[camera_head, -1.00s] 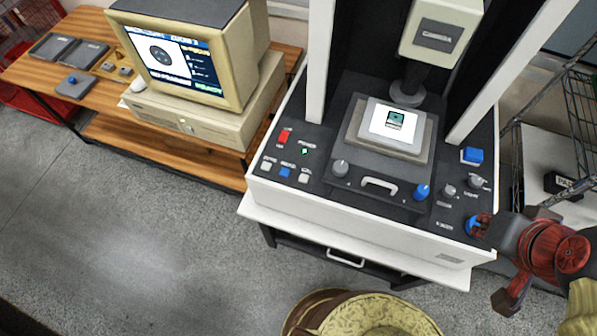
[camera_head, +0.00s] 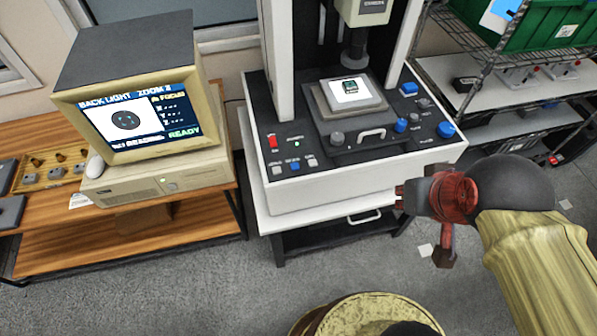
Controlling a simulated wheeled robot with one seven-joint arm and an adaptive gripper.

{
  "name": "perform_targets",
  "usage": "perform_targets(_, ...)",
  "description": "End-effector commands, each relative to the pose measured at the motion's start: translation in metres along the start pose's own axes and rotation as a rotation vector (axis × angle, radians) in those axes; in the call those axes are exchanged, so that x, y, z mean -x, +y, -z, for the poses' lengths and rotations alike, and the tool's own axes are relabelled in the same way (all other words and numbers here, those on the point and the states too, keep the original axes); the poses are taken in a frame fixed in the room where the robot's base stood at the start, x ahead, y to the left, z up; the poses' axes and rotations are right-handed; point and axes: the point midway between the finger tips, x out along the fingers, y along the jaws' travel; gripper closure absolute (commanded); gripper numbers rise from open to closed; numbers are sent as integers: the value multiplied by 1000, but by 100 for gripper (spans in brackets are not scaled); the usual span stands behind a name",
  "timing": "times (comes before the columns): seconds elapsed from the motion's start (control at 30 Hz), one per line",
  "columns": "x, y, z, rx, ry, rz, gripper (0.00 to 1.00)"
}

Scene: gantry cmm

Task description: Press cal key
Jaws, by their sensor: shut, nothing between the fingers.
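The measuring machine's dark control panel (camera_head: 348,155) faces me. A small row at its front left holds a white key (camera_head: 277,170), a blue key (camera_head: 294,166) and another white key (camera_head: 311,162). Their labels are too small to read, so I cannot tell which is the cal key. My gripper (camera_head: 399,197) is shut and empty. It appears at the front right of the machine, in front of its white front face and to the right of the key row, apart from the keys.
A red switch (camera_head: 273,141) sits behind the key row. A blue knob (camera_head: 401,125) and a large blue button (camera_head: 445,130) are at the right. The stage holds a small chip (camera_head: 349,87). A monitor (camera_head: 128,110) reading READY stands left; a wire shelf (camera_head: 500,75) stands right.

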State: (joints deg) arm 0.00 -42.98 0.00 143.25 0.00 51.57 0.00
Motion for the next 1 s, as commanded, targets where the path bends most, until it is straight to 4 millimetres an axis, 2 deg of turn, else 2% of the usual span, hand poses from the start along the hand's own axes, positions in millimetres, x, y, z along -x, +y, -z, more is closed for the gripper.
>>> perform_targets(0.3,0,-2,1,-10,-4,6,100)
perform_targets(0.37,-2,-7,5,-43,-15,25,100)
perform_targets(0.47,-8,-27,18,-178,-62,95,100)
perform_targets(0.57,-19,-60,41,-426,-150,199,100)
perform_targets(0.7,-44,-111,85,-901,-327,326,100)
perform_targets(0.77,-58,-129,104,-1118,-409,359,100)
perform_targets(0.9,-101,-159,145,-1644,-602,375,100)
perform_targets(1.0,-140,-170,168,-2027,-729,339,100)
